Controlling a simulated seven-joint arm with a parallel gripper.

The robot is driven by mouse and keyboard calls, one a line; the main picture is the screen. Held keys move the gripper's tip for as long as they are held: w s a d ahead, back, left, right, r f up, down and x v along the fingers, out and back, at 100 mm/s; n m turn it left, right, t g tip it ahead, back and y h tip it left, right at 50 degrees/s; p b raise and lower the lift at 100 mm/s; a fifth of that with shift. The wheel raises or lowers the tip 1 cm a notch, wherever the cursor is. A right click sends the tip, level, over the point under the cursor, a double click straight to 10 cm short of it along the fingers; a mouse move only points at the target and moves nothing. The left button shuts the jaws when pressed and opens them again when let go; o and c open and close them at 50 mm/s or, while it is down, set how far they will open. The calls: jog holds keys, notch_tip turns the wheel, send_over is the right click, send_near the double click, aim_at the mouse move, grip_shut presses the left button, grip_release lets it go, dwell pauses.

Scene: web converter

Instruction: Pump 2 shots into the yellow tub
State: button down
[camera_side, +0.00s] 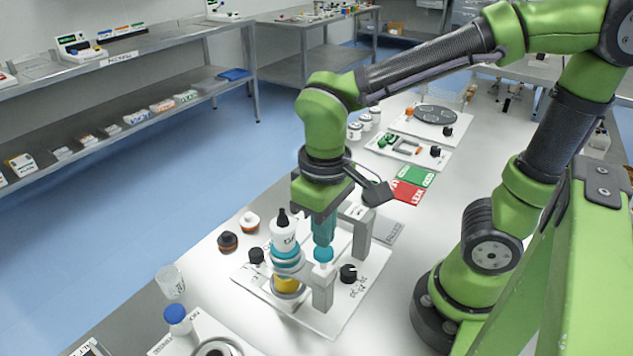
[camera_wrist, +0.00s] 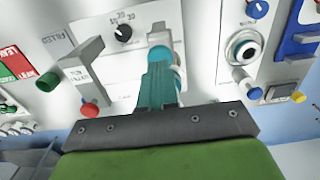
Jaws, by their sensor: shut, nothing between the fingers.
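The yellow tub (camera_side: 286,284) sits low on a white station board (camera_side: 340,318), under a teal ring holder (camera_side: 287,262). A white bottle (camera_side: 283,238) with a black tip stands in the holder above the tub. A teal round button (camera_side: 323,254) tops a grey post (camera_side: 323,290) just right of the tub. My gripper (camera_side: 323,240) has teal fingers, shut and empty, pointing down directly above the button. I cannot tell whether they touch it. The gripper (camera_wrist: 158,88) also shows in the wrist view, beside a teal round part (camera_wrist: 160,54). The tub's inside is hidden.
Red and green cards (camera_side: 410,184) lie behind.

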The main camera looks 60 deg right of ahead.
notch_tip(320, 180, up, 6)
dwell(0.6)
jog(key=shift+w+f+t, duration=0.3)
jog(key=shift+w, duration=0.1)
jog(key=d+r+m+t+y, duration=0.1)
jog(key=d+m+t+y, duration=0.1)
jog(key=d+m+t, duration=0.2)
jog(key=d+t, duration=0.2)
jog(key=d, duration=0.2)
jog(key=shift+w+d+r+t, duration=0.15)
jog(key=shift+w+t, duration=0.15)
jog(key=shift+w, duration=0.05)
